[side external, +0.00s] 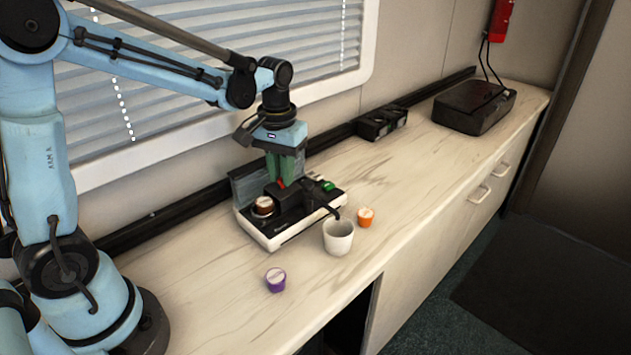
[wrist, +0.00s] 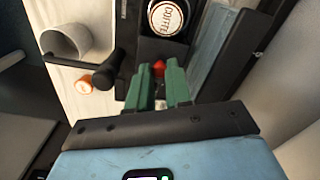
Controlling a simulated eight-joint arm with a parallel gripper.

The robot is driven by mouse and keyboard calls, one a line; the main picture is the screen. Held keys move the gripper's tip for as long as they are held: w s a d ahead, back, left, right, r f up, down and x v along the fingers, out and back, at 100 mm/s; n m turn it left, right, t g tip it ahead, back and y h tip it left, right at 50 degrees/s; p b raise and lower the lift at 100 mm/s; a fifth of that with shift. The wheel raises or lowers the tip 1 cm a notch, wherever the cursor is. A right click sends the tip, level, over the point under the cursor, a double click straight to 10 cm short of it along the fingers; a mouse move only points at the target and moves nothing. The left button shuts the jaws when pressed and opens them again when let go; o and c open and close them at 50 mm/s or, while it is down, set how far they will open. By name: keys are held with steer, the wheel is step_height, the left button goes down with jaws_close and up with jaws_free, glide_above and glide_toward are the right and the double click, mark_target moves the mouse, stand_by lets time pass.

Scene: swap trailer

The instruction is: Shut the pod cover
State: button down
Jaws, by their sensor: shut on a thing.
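The coffee machine (side external: 272,240) stands on the counter with a white base and black top. A round pod labelled COFFEE (wrist: 167,18) sits face up and uncovered in its holder; it also shows in the side view (side external: 263,205). A grey-blue panel (side external: 247,184), which looks like the raised pod cover, stands upright at the machine's back; it also shows in the wrist view (wrist: 214,42). My gripper (side external: 284,181) points down over the machine, its green fingers closed around a small red part (wrist: 158,68). The fingers hide most of that part.
A white cup (side external: 338,239) stands in front of the machine, near the black spout. An orange pod (side external: 366,217) and a purple pod (side external: 276,280) lie on the counter (side external: 410,185). A black case (side external: 474,106) is at the far right. The counter's middle right is clear.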

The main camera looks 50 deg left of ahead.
steer(key=shift+s, duration=2.8)
steer(key=c, duration=1.1)
jaws_free()
steer(key=shift+o, duration=0.2)
step_height(320, 180, up, 12)
steer(key=s+d+f+m+t, duration=0.3)
steer(key=d+f+m+t, duration=0.1)
steer(key=f+t, duration=0.3)
steer(key=shift+s+d+f, duration=0.2)
steer(key=shift+s+d, duration=0.05)
steer(key=shift+d, duration=0.25)
